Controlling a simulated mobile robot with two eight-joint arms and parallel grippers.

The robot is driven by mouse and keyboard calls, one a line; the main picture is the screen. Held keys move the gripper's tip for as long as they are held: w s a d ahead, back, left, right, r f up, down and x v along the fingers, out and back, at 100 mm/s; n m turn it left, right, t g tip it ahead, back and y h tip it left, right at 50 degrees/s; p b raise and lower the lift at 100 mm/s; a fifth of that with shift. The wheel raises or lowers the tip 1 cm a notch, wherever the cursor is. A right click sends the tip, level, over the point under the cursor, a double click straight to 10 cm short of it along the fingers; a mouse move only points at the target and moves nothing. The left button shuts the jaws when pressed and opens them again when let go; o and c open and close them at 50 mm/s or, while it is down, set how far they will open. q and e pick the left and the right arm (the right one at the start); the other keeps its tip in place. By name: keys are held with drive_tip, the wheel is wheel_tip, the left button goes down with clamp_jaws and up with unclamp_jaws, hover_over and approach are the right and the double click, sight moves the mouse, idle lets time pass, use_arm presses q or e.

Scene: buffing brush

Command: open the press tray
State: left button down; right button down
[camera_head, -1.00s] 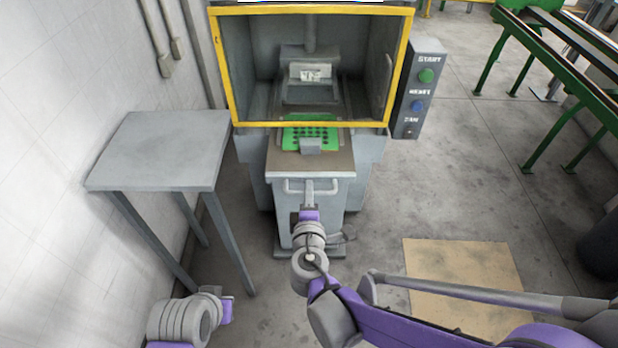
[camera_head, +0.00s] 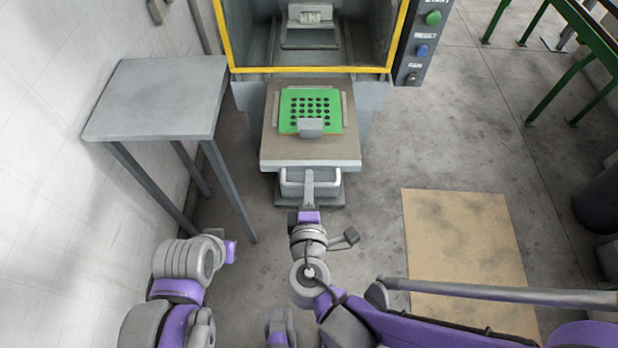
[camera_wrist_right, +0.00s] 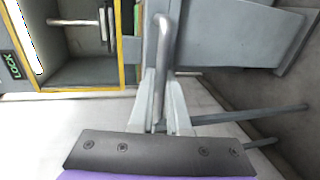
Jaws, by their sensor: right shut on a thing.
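The press tray (camera_head: 310,153) is slid out of the yellow-framed press (camera_head: 310,70) towards me. A green plate (camera_head: 311,97) with dark holes lies on it, with a small grey block at the plate's front edge. The tray's bar handle (camera_head: 290,188) runs along its front; it also shows in the right wrist view (camera_wrist_right: 165,50). My right gripper (camera_head: 308,190) is shut on the handle, its fingers (camera_wrist_right: 160,105) on either side of the bar. My left arm shows at lower left, but I cannot make out its fingertips or jaw state.
A grey side table (camera_head: 160,100) stands by the white wall at left. A control box (camera_head: 422,45) with green and blue buttons is fixed at the press's right. A tan mat (camera_head: 470,250) lies on the floor at right. Green rails (camera_head: 545,60) stand at far right.

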drive_tip(key=c, duration=0.9)
unclamp_jaws()
drive_tip(key=p+v, duration=0.1)
drive_tip(key=v, duration=0.9)
drive_tip(key=shift+s, duration=0.4)
drive_tip(key=d+m+g+p, duration=0.5)
drive_tip(key=d+m+g, duration=0.5)
drive_tip(key=d+m, duration=0.7)
drive_tip(key=shift+w+d+f+m+p, duration=0.3)
drive_tip(key=shift+w+d+f+m, duration=0.1)
drive_tip(key=shift+m, duration=0.1)
